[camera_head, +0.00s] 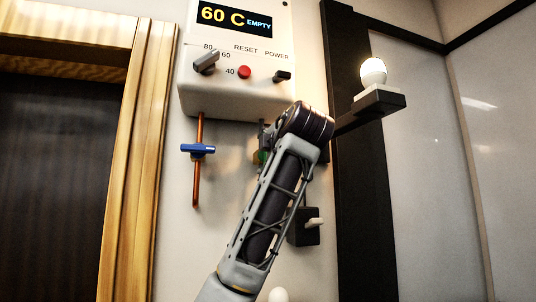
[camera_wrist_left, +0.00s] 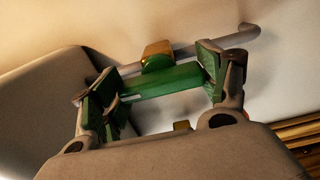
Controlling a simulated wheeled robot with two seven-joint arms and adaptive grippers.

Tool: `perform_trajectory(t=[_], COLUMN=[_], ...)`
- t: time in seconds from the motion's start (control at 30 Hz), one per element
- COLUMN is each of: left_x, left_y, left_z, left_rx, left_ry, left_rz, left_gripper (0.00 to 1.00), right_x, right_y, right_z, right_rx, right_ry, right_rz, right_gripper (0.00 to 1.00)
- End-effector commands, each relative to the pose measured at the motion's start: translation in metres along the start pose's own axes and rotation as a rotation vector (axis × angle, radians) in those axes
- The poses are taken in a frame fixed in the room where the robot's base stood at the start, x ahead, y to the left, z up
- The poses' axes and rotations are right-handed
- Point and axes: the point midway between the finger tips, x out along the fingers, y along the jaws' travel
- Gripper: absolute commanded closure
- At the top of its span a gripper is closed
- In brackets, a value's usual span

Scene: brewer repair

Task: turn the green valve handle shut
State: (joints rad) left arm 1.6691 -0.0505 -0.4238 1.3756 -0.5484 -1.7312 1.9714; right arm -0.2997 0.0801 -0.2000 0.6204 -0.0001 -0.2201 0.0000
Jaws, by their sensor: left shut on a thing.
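The green valve handle (camera_wrist_left: 165,82) shows in the left wrist view as a green bar spanning the gap between my two fingers, beside a brass fitting (camera_wrist_left: 156,50) on a thin pipe. My left gripper (camera_wrist_left: 158,84) is shut on the handle, with a finger pad at each end of it. In the head view my left arm covers most of this spot. Only a small patch of the green handle (camera_head: 261,157) shows under the white brewer (camera_head: 230,95). My right gripper is in neither view.
A blue valve handle (camera_head: 198,150) sits crosswise on a copper pipe (camera_head: 197,185) left of the green one. The brewer's display reads "60 C EMPTY". A lit bulb (camera_head: 373,73) stands on a black bracket at right. A dark box with a switch (camera_head: 312,224) is on the wall below.

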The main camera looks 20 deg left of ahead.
Motion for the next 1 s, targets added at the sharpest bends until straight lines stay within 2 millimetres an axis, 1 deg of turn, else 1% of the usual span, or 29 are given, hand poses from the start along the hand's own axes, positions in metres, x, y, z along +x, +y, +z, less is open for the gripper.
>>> perform_trajectory(t=[0.27, 0.47, 0.67, 1.0], left_x=[0.0004, 0.0004, 0.0007, 0.0006], left_y=[-0.0013, -0.0019, -0.0023, -0.0026], left_z=[0.0000, 0.0007, 0.0006, 0.0008], left_rx=[0.035, 0.108, 0.220, 0.458], left_ry=[0.001, -0.001, 0.000, -0.002], left_rz=[-0.004, -0.004, -0.005, -0.006], left_gripper=[0.49, 0.49, 0.49, 0.49], right_x=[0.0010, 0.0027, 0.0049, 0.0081], right_y=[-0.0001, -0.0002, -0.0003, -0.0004], right_z=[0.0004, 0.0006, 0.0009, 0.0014], right_rx=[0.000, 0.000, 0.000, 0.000], right_ry=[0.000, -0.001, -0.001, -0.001], right_rz=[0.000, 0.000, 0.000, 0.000], right_gripper=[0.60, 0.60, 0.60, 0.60])
